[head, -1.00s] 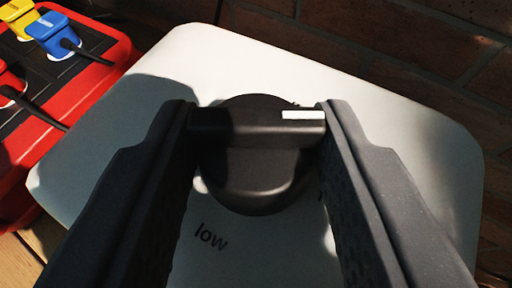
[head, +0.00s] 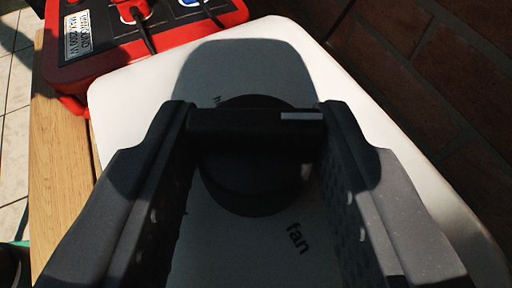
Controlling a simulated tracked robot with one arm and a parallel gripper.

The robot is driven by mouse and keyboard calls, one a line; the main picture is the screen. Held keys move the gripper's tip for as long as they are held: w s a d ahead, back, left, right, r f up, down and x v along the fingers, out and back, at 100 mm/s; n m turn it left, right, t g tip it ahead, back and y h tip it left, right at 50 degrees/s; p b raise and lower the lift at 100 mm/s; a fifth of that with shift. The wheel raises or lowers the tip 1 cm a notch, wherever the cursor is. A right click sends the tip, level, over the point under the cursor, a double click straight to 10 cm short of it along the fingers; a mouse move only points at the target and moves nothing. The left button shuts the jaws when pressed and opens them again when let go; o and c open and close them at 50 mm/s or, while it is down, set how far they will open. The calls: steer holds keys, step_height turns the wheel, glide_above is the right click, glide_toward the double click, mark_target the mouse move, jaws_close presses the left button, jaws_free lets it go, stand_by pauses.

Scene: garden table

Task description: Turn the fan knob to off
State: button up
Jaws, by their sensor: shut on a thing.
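The fan knob (head: 256,185) is a round black dial with a raised bar grip across it. A pale mark sits at the bar's right end. It is mounted on a white panel (head: 130,85). My gripper (head: 256,122) is shut on the bar, one finger at each end. The word "fan" shows on the panel below right of the knob. Part of another label, starting with "h", shows at its upper left. The label the pale mark points to is hidden behind the right finger, so I cannot tell the setting.
A red power strip (head: 100,50) with plugs and black cables lies beyond the panel at the upper left. A brick wall (head: 420,75) is close on the right. Wooden slats (head: 60,150) and pale tiles show at the left.

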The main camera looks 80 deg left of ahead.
steer(key=n+g+b, duration=0.3)
steer(key=g, duration=0.1)
steer(key=shift+w+f+n+b, duration=0.2)
steer(key=shift+w+n+b, duration=0.05)
steer(key=shift+n+b, duration=0.05)
steer(key=shift+r+n+g+h+b, duration=0.1)
steer(key=shift+n+g+h+b, duration=0.25)
steer(key=shift+n+g, duration=0.2)
steer(key=shift+w+n+g, duration=0.1)
steer(key=shift+n+g, duration=0.35)
steer(key=shift+g, duration=0.2)
steer(key=o, duration=1)
steer(key=shift+r, duration=0.1)
